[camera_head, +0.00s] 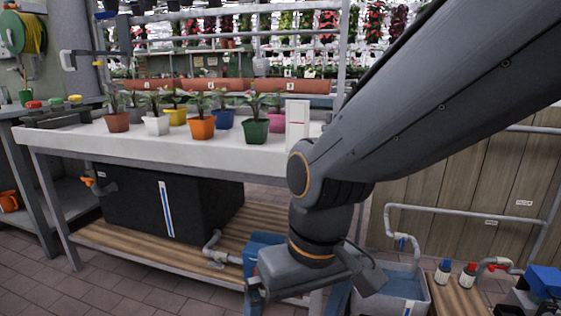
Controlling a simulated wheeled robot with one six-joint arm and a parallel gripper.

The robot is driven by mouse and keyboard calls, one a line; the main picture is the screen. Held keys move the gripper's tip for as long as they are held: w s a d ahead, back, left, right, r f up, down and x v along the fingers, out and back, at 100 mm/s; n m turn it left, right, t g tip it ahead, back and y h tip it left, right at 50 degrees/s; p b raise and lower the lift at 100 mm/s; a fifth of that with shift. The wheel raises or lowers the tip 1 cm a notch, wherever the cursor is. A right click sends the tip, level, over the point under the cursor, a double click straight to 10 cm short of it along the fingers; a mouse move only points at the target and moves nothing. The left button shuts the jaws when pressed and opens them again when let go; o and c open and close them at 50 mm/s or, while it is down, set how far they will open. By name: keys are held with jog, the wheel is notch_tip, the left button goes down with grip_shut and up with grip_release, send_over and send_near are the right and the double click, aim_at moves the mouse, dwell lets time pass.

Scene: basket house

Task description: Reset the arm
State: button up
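My arm comes in from the upper right and bends at an elbow-like joint in the middle of the view. My gripper (312,288) hangs below that joint, pointing down, in front of the table's lower right part. Its two dark fingers stand wide apart, one at the left and one at the right. I see nothing held between them, though the gripper's body hides part of the space below.
Several potted plants, one in an orange pot (202,127), stand on a white table (80,137). A black tank (150,200) sits on the wooden shelf below. A water basin (405,285) and small bottles (443,272) stand at the lower right. Brick floor (100,290) is clear at lower left.

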jog(key=d+r+m+p, duration=0.2)
jog(key=d+r+p, duration=0.6)
jog(key=p, duration=0.5)
jog(key=s+d+r+m+h+p, duration=0.1)
jog(key=d+r+m+p, duration=0.1)
jog(key=d+r+p, duration=0.7)
notch_tip(320, 180, up, 4)
jog(key=p, duration=0.5)
jog(key=shift+s+r+m, duration=0.15)
jog(key=shift+s+m, duration=0.15)
jog(key=shift+m, duration=0.1)
jog(key=shift+d, duration=0.1)
